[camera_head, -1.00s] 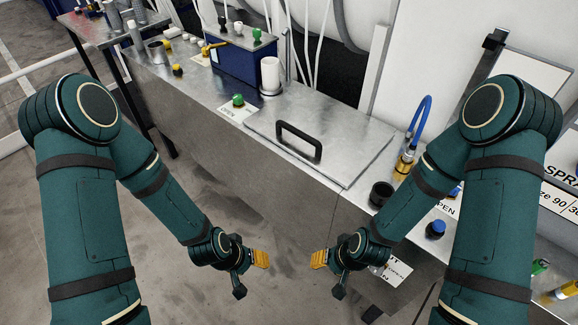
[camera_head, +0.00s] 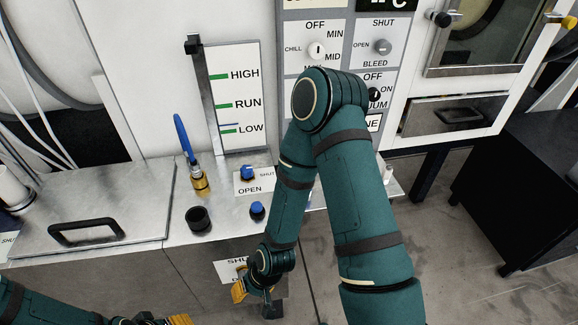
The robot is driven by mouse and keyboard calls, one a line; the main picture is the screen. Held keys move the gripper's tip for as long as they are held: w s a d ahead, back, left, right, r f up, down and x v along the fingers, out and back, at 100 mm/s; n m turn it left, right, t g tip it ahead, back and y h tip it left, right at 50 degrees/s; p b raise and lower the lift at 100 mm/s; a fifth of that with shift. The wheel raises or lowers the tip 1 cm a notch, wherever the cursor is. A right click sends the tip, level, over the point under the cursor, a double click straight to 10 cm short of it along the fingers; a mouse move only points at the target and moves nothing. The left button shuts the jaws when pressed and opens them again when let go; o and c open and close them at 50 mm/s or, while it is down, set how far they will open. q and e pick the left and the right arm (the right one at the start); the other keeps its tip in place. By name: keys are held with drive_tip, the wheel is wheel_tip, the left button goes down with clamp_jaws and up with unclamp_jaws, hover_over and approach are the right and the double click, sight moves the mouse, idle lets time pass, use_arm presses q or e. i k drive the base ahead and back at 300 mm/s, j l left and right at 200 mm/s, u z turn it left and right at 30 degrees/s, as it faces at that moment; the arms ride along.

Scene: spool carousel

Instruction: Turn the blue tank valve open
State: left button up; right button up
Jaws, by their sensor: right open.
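A blue knob (camera_head: 248,172) sits on a white card marked SHUT and OPEN on the metal bench top. A second blue-topped knob (camera_head: 257,209) stands just in front, near the bench edge. I cannot tell which of them is the tank valve. My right gripper (camera_head: 243,290) has orange finger pads. It is open and empty, low in front of the bench and below both knobs, touching neither. My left gripper (camera_head: 168,321) shows only partly at the bottom edge, and its jaws cannot be judged.
A handled lid (camera_head: 95,228) lies further left. A HIGH/RUN/LOW gauge (camera_head: 238,95) and a dial panel (camera_head: 314,50) rise behind.

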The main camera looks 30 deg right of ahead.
sight(247, 172)
drive_tip(key=z, duration=0.7)
